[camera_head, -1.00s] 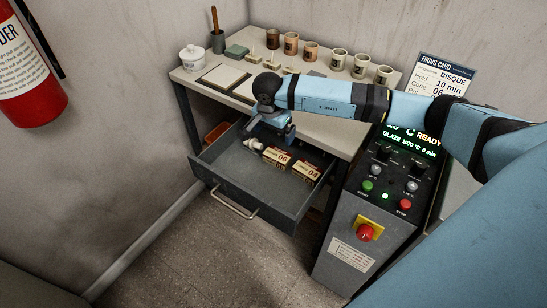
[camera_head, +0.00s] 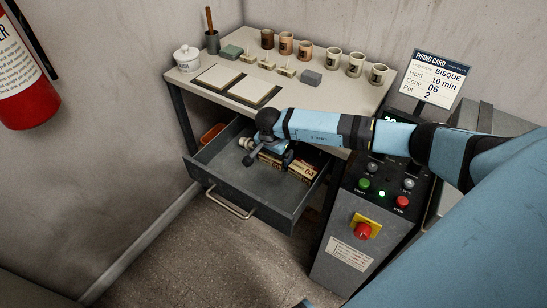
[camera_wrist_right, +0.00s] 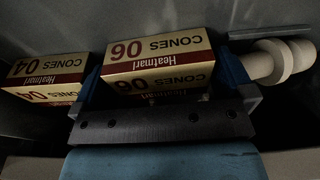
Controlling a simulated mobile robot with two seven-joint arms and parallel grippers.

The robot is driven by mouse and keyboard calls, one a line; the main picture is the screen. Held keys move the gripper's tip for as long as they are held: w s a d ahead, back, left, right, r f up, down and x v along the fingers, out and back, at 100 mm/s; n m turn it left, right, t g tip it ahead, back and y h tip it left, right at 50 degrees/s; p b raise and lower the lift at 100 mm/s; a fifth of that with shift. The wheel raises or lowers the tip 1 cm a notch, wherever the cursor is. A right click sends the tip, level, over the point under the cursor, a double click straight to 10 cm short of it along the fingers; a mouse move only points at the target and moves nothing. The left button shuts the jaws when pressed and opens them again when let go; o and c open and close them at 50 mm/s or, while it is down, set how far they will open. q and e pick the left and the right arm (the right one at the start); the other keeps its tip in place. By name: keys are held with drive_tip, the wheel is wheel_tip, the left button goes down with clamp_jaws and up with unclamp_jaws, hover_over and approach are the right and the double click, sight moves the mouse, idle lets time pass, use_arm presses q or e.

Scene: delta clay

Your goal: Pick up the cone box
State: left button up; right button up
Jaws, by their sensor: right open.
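Two cream-and-red cone boxes lie side by side in the open drawer (camera_head: 228,178). In the wrist view, the box marked 06 (camera_wrist_right: 157,50) sits between the two fingers of my right gripper (camera_wrist_right: 165,72), which is open around it. The box marked 04 (camera_wrist_right: 42,70) lies just left of the left finger; it also shows in the head view (camera_head: 303,171). In the head view my right gripper (camera_head: 272,152) is low in the drawer and hides most of the 06 box. My left gripper is not seen.
A pale rounded object (camera_wrist_right: 285,60) lies close beside the right finger. The worktop (camera_head: 308,93) above the drawer holds cups, tiles and a lidded jar. The firing card (camera_head: 437,78) reads Cone 06. The drawer's front-left floor is clear.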

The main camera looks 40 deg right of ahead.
drive_tip(key=c, duration=0.7)
drive_tip(key=shift+r, duration=0.1)
